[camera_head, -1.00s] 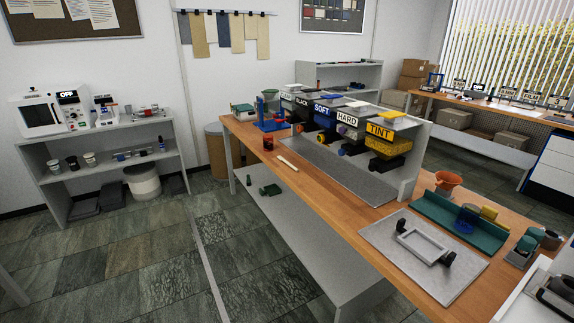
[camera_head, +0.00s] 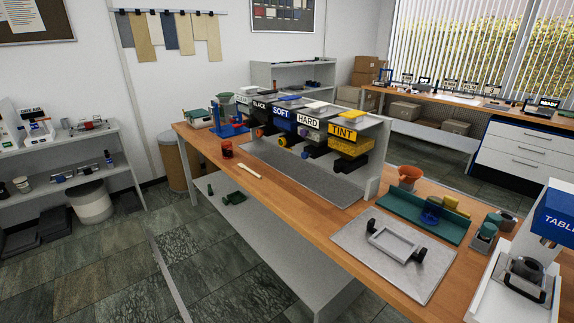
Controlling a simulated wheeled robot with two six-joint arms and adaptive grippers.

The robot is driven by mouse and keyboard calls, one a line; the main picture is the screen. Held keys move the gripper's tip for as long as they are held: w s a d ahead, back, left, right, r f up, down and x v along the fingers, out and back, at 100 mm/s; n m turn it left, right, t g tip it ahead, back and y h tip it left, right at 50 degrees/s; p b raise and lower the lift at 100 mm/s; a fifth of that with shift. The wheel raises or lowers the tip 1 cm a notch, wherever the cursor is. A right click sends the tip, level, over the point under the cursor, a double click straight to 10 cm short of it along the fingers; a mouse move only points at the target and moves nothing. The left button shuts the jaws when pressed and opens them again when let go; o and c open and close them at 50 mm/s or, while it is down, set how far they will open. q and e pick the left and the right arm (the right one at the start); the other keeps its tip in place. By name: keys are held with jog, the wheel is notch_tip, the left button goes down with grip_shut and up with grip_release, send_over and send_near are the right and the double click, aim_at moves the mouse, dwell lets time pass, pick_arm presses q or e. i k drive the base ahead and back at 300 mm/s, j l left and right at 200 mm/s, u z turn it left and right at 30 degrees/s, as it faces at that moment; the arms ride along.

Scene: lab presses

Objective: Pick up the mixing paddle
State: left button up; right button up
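A thin, pale, flat stick that looks like the mixing paddle (camera_head: 248,170) lies on the wooden workbench (camera_head: 290,203). It is near the bench's front edge, just left of the grey metal plate under the dispensers. A small dark red jar (camera_head: 227,149) stands upright to its upper left, apart from it. Neither of my grippers is in view, and nothing touches the paddle.
Dispensers labelled BLACK, SOFT, HARD and TINT (camera_head: 342,133) stand behind the paddle. A metal plate with a grey frame (camera_head: 395,243) lies to the right on the bench. A blue TABLET press (camera_head: 555,215) stands at far right. Open floor (camera_head: 110,265) lies left of the bench.

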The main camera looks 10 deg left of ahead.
aim_at(243, 166)
jog(key=i+j+z, duration=0.1)
jog(key=j, duration=0.25)
jog(key=i+j+z, duration=0.1)
jog(key=i+j, duration=0.2)
jog(key=i+j+z, duration=0.1)
jog(key=j, duration=0.35)
jog(key=i+j+z, duration=0.1)
jog(key=j, duration=0.25)
jog(key=i+j+z, duration=0.1)
jog(key=i+j, duration=0.15)
jog(key=j, duration=0.2)
jog(key=i+j+z, duration=0.1)
jog(key=j, duration=0.3)
jog(key=i+j+z, duration=0.1)
jog(key=j, duration=0.3)
jog(key=i, duration=0.05)
